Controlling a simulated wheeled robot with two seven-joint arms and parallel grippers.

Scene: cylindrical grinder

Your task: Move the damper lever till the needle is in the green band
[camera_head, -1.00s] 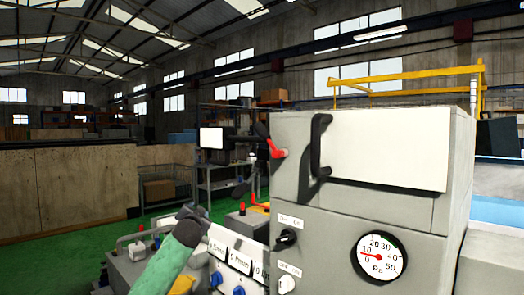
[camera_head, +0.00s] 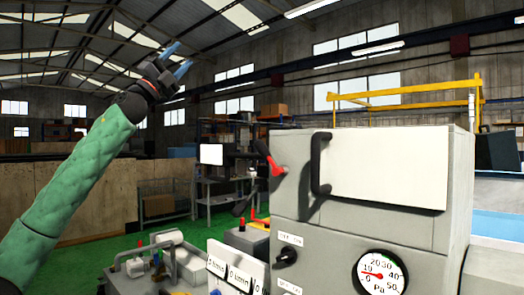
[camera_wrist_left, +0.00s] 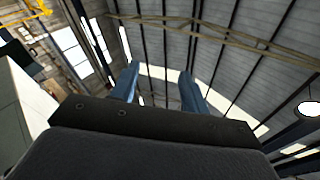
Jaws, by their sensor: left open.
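The damper lever appears to be the black arm with a red grip (camera_head: 276,168) at the left side of the grey cabinet (camera_head: 360,219). The round white gauge (camera_head: 381,273), marked Pa, is on the cabinet's lower front, cut by the bottom edge of the head view. Its red needle points left, between 0 and 10. A green band cannot be made out clearly. My left gripper (camera_head: 178,58) is raised high, up and left of the lever and well apart from it. Its blue fingers are spread and empty, also in the left wrist view (camera_wrist_left: 158,80). My right gripper is not in view.
A black handle (camera_head: 319,165) stands out from the cabinet's white panel (camera_head: 392,168). A black knob (camera_head: 287,257) sits below it. Open air surrounds my left gripper.

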